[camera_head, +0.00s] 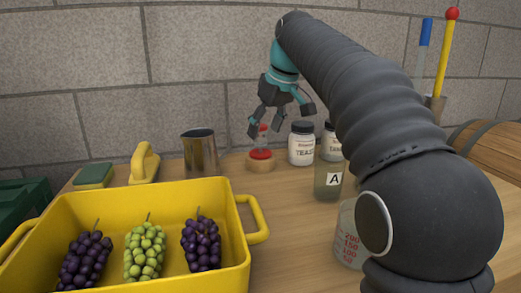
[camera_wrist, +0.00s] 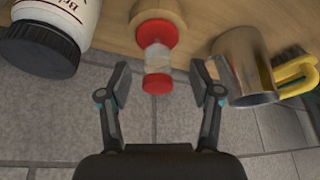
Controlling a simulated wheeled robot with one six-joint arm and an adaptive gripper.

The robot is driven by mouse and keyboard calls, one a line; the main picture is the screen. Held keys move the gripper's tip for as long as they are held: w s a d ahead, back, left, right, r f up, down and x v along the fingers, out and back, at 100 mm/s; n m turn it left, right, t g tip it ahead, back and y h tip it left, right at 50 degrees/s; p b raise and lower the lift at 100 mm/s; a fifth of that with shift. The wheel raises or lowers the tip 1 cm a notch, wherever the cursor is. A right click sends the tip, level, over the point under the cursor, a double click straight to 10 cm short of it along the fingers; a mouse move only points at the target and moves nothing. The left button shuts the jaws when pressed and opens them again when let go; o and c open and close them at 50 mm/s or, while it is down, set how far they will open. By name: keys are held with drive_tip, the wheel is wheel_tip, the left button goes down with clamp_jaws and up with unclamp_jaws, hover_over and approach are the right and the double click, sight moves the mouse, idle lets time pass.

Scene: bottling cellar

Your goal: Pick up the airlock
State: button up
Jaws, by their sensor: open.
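The airlock (camera_head: 262,142) is a small clear piece with a red base and a red top, standing on a round wooden block (camera_head: 261,165) near the back of the table. In the wrist view the airlock (camera_wrist: 157,57) lies between and just ahead of my fingers, its red cap nearest my palm. My gripper (camera_head: 280,122) is open and empty, above the airlock in the head view. In the wrist view my gripper (camera_wrist: 158,82) has a fingertip on either side of the airlock, with gaps on both sides and no visible contact.
A metal cup (camera_head: 200,152) stands left of the block, and white jars (camera_head: 301,148) stand close on its right. A yellow crate (camera_head: 150,196) with grape bunches fills the front left. A stone wall (camera_head: 180,80) rises behind.

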sight(260, 141)
drive_tip(key=shift+b+x, duration=0.4)
drive_tip(key=shift+x, duration=2.2)
drive_tip(key=shift+w+r, duration=0.1)
drive_tip(key=shift+w, duration=0.05)
clamp_jaws()
